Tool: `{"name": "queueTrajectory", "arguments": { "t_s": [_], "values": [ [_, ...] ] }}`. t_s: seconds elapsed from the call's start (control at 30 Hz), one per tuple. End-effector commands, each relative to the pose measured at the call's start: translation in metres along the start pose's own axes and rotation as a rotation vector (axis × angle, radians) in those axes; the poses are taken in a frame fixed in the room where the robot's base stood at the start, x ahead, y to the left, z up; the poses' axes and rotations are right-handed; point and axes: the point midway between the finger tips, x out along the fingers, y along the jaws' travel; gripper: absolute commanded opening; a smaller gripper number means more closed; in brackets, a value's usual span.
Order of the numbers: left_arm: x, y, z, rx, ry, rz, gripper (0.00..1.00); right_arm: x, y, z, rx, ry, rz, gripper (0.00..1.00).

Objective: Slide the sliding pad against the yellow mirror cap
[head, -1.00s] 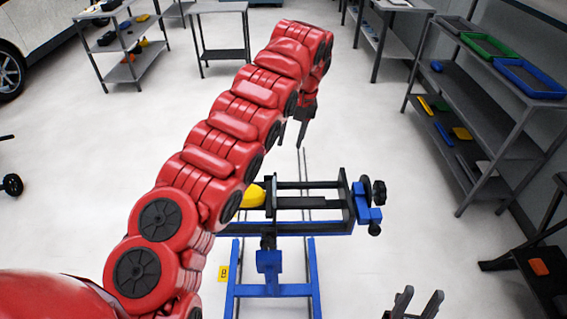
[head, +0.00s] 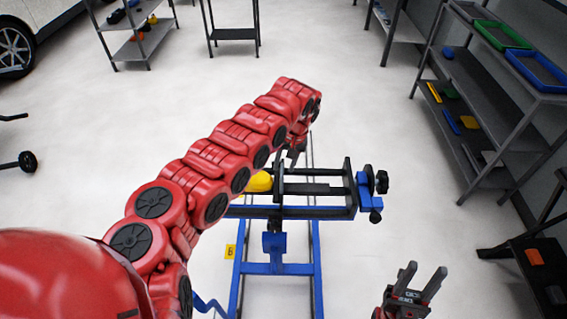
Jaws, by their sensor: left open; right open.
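The yellow mirror cap (head: 259,182) sits at the left part of the blue and black stand, partly hidden behind my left arm. The black sliding pad (head: 281,182) appears to be the dark upright plate just right of the cap, though I cannot tell it clearly from the frame. My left gripper (head: 291,158) hangs down above and behind the cap, small and partly hidden by its own arm; its fingers are open. My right gripper (head: 424,284) is open and empty at the bottom right, pointing up, away from the stand.
The blue stand (head: 277,268) has black rails and a black knob (head: 382,182) on its right side. A grey shelf with green (head: 502,36) and blue trays (head: 540,70) stands at the right. The floor around the stand is clear.

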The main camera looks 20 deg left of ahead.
Motion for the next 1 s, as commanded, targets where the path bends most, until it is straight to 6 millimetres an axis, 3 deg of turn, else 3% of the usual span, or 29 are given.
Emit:
{"name": "queueTrajectory", "arguments": {
  "t_s": [0.2,0.47,0.73,1.0],
  "values": [
    [0.018,0.000,0.001,0.003,-0.003,-0.002,0.45,0.006,0.000,-0.001,0.000,0.000,0.000,0.45],
    [0.019,0.000,0.001,0.002,-0.001,-0.002,0.45,0.006,0.000,-0.001,0.000,0.000,0.000,0.45],
    [0.019,0.000,0.001,0.002,-0.001,-0.001,0.00,0.006,0.000,-0.001,0.000,0.000,0.000,0.45],
    [0.019,0.000,0.001,0.002,-0.001,-0.002,0.00,0.006,0.000,-0.001,0.000,0.000,0.000,0.45]
  ]
}}
